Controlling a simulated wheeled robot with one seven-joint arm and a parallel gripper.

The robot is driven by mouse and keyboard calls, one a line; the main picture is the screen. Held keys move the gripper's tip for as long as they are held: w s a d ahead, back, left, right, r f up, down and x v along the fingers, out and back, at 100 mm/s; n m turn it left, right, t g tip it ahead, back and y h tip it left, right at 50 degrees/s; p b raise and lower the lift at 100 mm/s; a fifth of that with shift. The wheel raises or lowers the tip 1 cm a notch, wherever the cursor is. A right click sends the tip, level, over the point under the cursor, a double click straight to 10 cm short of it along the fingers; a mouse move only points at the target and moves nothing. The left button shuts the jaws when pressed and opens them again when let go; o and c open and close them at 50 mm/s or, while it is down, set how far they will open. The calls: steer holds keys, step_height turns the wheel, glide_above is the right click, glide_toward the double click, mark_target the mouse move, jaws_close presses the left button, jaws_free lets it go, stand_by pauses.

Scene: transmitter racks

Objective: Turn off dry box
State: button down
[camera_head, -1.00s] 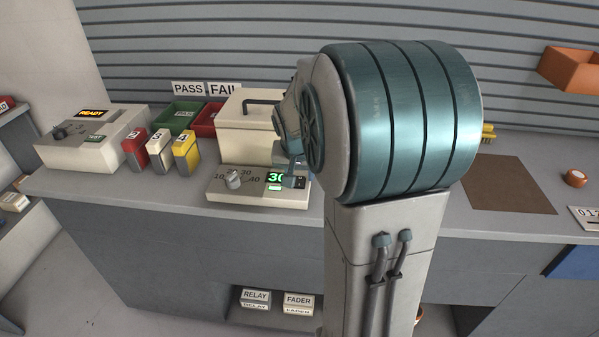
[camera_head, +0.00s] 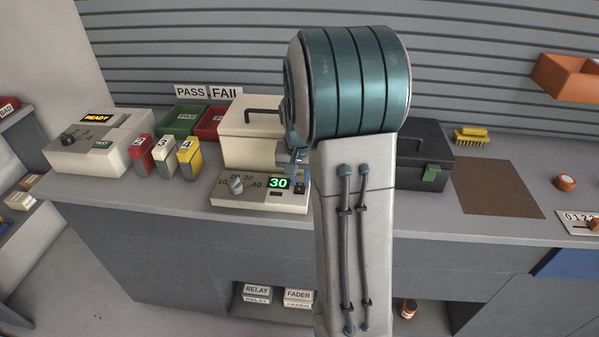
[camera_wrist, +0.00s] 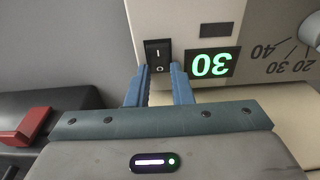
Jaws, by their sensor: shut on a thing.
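The dry box (camera_head: 240,148) is a cream box with a dark handle, standing on the bench left of my arm. Its front panel (camera_head: 215,198) has a round dial (camera_head: 237,186) marked 10 to 40, a green lit display reading 30 (camera_head: 279,183), and a dark indicator below the display. A black rocker switch (camera_wrist: 158,53) marked I and O sits beside the display. My gripper (camera_wrist: 159,72) is at the switch, one blue finger on each side, shut on it. The gripper partly covers the panel's right end in the head view.
A READY tester (camera_head: 85,150) and red, white and yellow numbered blocks stand at left. Green and red PASS and FAIL bins are behind them. A dark case (camera_head: 425,160) with a green latch stands right of my arm. A brown mat (camera_head: 497,188) lies clear.

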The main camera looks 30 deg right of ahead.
steer(key=c, duration=1.3)
jaws_free()
steer(key=r, duration=0.4)
steer(key=s+r, duration=0.1)
steer(key=r, duration=0.4)
steer(key=a+r, duration=0.1)
steer(key=r, duration=0.3)
steer(key=shift+s+r, duration=0.25)
steer(key=shift+r, duration=0.1)
steer(key=s+a+f+n, duration=0.1)
steer(key=s+a+n, duration=0.1)
steer(key=s+a, duration=0.2)
steer(key=s+a+f+n+t, duration=0.1)
steer(key=s+a+f+n, duration=0.1)
steer(key=s+a, duration=0.3)
steer(key=s+a+f+n, duration=0.2)
steer(key=s+a, duration=0.2)
steer(key=s, duration=0.5)
steer(key=shift+s+a+f+n+y, duration=0.15)
steer(key=shift+a+f+n+y, duration=0.15)
steer(key=shift+a+y, duration=0.1)
